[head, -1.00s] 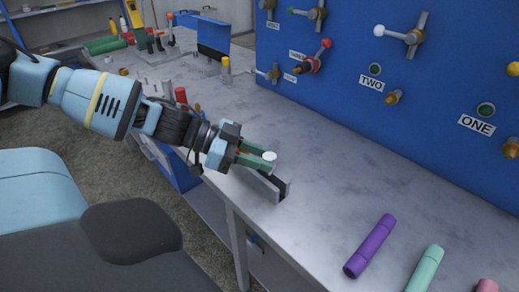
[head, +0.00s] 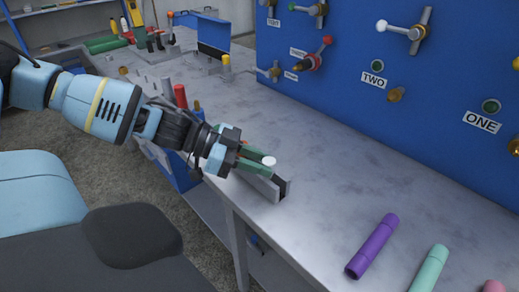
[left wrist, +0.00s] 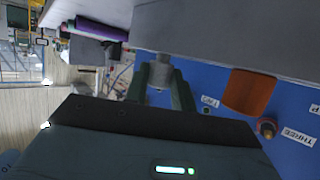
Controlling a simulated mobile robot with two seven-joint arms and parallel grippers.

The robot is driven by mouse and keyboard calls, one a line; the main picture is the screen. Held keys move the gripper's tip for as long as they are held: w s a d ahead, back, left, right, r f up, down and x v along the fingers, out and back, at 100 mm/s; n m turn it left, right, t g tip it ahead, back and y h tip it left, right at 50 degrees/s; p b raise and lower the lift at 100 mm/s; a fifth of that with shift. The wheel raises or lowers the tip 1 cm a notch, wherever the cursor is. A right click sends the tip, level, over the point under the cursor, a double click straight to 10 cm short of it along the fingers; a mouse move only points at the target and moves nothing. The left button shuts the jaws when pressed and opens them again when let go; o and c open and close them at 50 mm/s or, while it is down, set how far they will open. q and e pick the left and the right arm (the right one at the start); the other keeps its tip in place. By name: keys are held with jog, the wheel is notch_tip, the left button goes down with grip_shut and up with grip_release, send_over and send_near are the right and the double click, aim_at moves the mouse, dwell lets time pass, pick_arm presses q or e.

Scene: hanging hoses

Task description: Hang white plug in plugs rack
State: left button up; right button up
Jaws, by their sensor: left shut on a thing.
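My left gripper (head: 252,160) is shut on the white plug (head: 268,161), whose pale round end shows at the green fingertips. The left wrist view shows the plug (left wrist: 160,72) as a light grey cylinder between the two fingers. The gripper is just above and behind a grey slotted bracket (head: 268,188) at the bench's front edge. I cannot tell whether the plug touches it. Farther back on the bench edge, grey, red (head: 180,95) and gold plugs stand upright behind my arm; their holder is mostly hidden. I cannot tell which of these is the plugs rack. My right gripper is out of view.
A purple cylinder (head: 372,246) and a mint one (head: 428,270) lie on the grey bench (head: 330,175) at the front right. A blue panel (head: 400,110) with valves and labels rises behind. The bench middle is clear.

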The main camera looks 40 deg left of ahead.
pick_arm(q)
jog(key=shift+f, duration=0.4)
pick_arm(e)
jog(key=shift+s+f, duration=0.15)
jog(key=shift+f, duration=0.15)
pick_arm(q)
jog(key=o, duration=1)
jog(key=shift+o, duration=0.2)
jog(key=p+v, duration=0.2)
jog(key=shift+s+a+r, duration=0.1)
jog(key=shift+a+r, duration=0.1)
jog(key=shift+r, duration=0.25)
jog(key=p+v, duration=0.2)
jog(key=shift+s+a+r, duration=0.1)
jog(key=shift+s+a, duration=0.05)
jog(key=shift+a, duration=0.1)
jog(key=p+v, duration=0.1)
jog(key=v, duration=0.1)
jog(key=shift+s+a+p, duration=0.2)
jog(key=shift+s+p, duration=0.05)
jog(key=shift+p, duration=0.15)
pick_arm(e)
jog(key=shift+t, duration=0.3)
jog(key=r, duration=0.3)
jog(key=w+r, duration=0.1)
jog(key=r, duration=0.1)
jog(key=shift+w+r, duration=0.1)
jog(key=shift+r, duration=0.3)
